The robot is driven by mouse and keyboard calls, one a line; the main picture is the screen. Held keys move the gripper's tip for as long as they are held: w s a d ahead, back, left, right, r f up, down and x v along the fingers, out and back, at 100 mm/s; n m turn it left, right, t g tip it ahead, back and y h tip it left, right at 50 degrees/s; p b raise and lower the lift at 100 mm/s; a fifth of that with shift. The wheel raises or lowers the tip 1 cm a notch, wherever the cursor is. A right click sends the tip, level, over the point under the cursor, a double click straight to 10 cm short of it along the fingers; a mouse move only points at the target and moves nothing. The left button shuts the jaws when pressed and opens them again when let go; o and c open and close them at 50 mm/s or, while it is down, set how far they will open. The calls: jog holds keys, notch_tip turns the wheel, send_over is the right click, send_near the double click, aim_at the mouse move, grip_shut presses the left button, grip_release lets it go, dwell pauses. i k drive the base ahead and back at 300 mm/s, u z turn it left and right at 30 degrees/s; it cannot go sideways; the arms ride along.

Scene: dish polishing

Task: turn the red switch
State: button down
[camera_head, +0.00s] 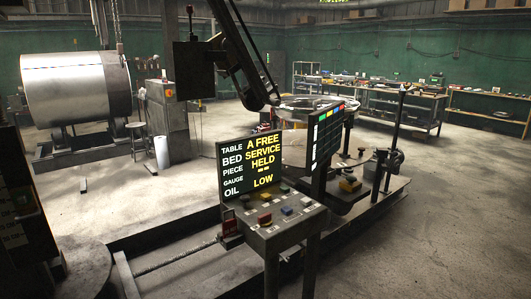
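A red switch-like knob (265,218) sits on the sloped top of a grey control console (285,236) near the middle of the view. It is small, and I cannot tell which way it is turned. A second red part (229,222) shows on the console's left side, below the screen; its kind is unclear. My gripper cannot be made out in this view.
A screen (250,165) behind the console reads "A FREE", "SERVICE", "HELD" and "LOW". Blue and yellow controls share the console top. A low platform (165,235) runs behind it. A large metal drum (75,85) stands back left. Open floor (450,200) lies right.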

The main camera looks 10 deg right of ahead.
aim_at(264, 220)
jog(key=u, duration=0.05)
jog(key=i, duration=1)
jog(key=z, duration=0.05)
